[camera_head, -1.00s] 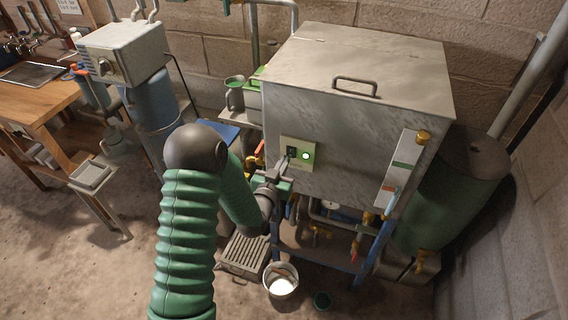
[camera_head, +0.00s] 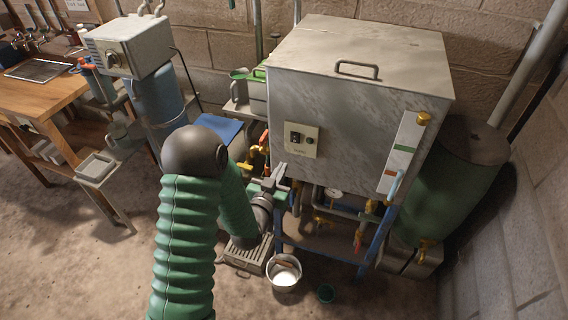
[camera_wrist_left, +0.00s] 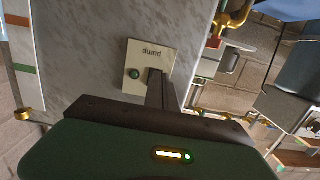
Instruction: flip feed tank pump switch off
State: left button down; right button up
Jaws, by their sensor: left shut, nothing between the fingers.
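The feed tank (camera_head: 350,95) is a grey metal box with a lid and handle on a blue frame. Its pump switch plate (camera_head: 301,141) is cream, with a dark switch (camera_head: 295,137) and a round indicator (camera_head: 310,142) that is now dark green and unlit. My left gripper (camera_head: 281,172) is shut and empty, below and left of the plate, apart from it in the head view. In the left wrist view the plate (camera_wrist_left: 146,66) reads "pump" upside down, and the shut fingers (camera_wrist_left: 158,84) hide the switch. My right gripper is out of view.
A sight gauge (camera_head: 402,152) runs down the tank's right front. Pipes and a yellow-handled valve (camera_head: 247,167) sit left of and below the tank. A white bucket (camera_head: 284,272) stands on the floor below. A green drum (camera_head: 455,190) is at right.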

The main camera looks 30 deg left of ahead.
pick_arm(q)
jog(key=v, duration=0.2)
jog(key=f+v, duration=0.1)
jog(key=v, duration=0.2)
jog(key=shift+s+a+f+b, duration=0.1)
jog(key=shift+s+b, duration=0.05)
jog(key=shift+b, duration=0.2)
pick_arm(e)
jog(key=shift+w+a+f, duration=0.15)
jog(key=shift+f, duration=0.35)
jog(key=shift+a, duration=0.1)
